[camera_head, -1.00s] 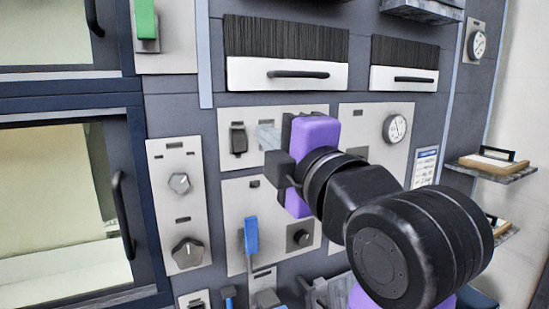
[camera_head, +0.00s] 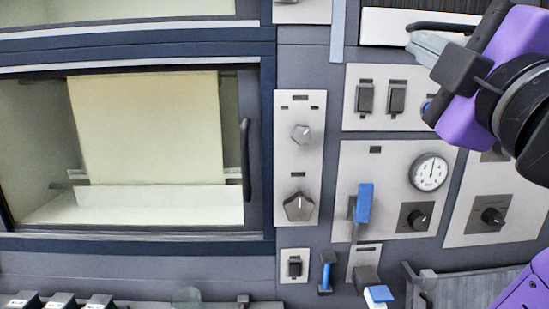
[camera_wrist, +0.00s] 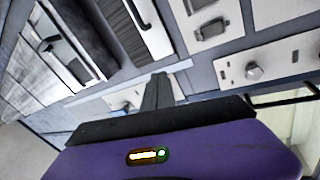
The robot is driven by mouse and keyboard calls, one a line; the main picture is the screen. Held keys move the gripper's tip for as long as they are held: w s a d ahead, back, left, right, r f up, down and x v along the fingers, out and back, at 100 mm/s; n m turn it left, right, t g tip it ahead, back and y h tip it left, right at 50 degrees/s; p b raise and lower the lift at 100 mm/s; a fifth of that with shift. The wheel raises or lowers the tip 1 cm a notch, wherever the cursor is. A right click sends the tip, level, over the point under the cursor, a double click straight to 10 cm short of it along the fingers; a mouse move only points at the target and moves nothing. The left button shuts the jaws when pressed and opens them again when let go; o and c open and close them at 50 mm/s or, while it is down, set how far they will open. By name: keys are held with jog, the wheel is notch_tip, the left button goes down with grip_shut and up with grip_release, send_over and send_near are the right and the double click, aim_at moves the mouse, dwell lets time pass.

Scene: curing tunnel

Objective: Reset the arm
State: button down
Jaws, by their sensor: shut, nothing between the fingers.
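My gripper (camera_head: 427,47) is at the upper right of the head view, in front of the panel wall. Its grey fingers are together with nothing between them, pointing left near a drawer-like white front with a dark handle. The purple gripper body and black wrist reach in from the right edge. In the wrist view my gripper's fingers (camera_wrist: 157,92) point up toward the panels, over the purple body. They touch nothing that I can make out.
A windowed oven door (camera_head: 262,150) with a dark handle fills the left. A panel with two knobs (camera_head: 299,207), a blue lever (camera_head: 364,203), a round gauge (camera_head: 430,172) and two black switches (camera_head: 381,97) stand right of it. Small blue-tipped levers (camera_head: 379,294) stick out below.

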jog(key=s+f+m, duration=0.2)
jog(key=f+m, duration=0.2)
jog(key=f, duration=0.5)
jog(key=s+f+m+t, duration=0.15)
jog(key=f+m, duration=0.25)
jog(key=f, duration=0.6)
jog(key=s+f+m, duration=0.3)
jog(key=f+m, duration=0.2)
jog(key=f, duration=0.4)
jog(key=s+d+f+m+g, duration=0.1)
jog(key=s+f+g, duration=0.7)
jog(key=s+f, duration=1.7)
jog(key=s+m, duration=0.1)
jog(key=s, duration=0.2)
